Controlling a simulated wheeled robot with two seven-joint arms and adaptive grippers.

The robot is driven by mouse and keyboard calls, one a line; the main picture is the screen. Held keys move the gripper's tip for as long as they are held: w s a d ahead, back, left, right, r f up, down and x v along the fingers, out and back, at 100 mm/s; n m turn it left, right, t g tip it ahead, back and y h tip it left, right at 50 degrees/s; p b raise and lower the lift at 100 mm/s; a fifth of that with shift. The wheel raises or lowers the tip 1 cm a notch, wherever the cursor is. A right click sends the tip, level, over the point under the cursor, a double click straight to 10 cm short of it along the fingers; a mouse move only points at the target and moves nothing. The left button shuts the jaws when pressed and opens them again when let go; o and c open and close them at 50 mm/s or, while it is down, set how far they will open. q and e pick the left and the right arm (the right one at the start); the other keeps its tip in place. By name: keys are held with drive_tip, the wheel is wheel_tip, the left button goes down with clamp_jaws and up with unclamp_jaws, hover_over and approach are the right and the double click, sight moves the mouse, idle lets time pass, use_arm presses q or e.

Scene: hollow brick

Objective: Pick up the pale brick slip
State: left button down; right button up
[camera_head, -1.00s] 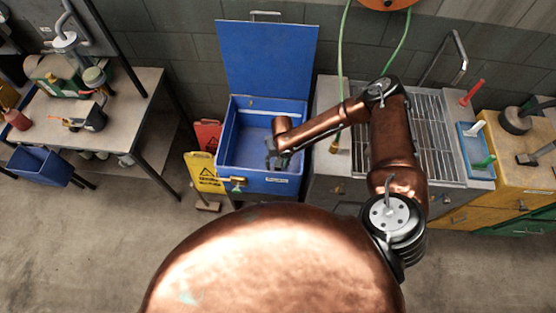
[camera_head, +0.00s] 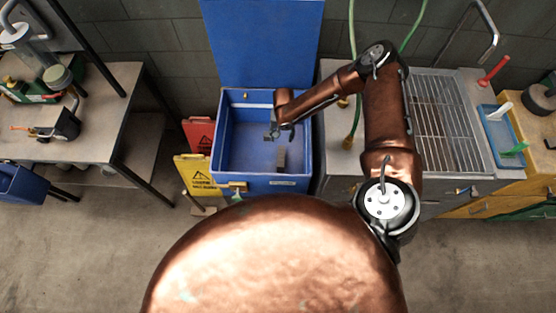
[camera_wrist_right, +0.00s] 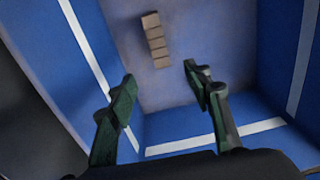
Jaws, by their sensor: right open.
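The pale brick slip (camera_head: 281,158) lies inside the open blue bin (camera_head: 219,140), right of the middle of its floor. In the right wrist view the slip (camera_wrist_right: 155,41) is a narrow greyish-tan strip with dark cross lines, lying beyond the fingertips. My right gripper (camera_head: 271,131) is over the bin, behind and a little left of the slip. In the wrist view its two dark green fingers (camera_wrist_right: 160,76) are spread apart with nothing between them. They are apart from the slip. My left gripper is not in view.
The bin's blue lid (camera_head: 262,45) stands raised behind it, and its walls surround the gripper. A sink unit with a metal rack (camera_head: 440,120) is at the right. A yellow warning sign (camera_head: 197,177) stands left of the bin, and a cluttered workbench (camera_head: 110,110) is further left.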

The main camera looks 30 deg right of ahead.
drive_tip(key=b, duration=0.7)
hover_over(281, 156)
drive_tip(key=f, duration=1)
drive_tip(key=shift+w+d+f, duration=0.25)
drive_tip(key=shift+w+f, duration=0.15)
drive_tip(key=shift+f+b, duration=0.25)
drive_tip(key=shift+b, duration=0.05)
drive_tip(key=shift+s+f, duration=0.1)
drive_tip(key=shift+f, duration=0.55)
drive_tip(key=f, duration=0.2)
drive_tip(key=f+b, duration=0.1)
drive_tip(key=f, duration=0.1)
drive_tip(key=f+b, duration=0.1)
drive_tip(key=f, duration=0.1)
drive_tip(key=shift+s+a+f, duration=0.2)
drive_tip(key=shift+s+f, duration=0.05)
drive_tip(key=shift+f, duration=0.05)
clamp_jaws()
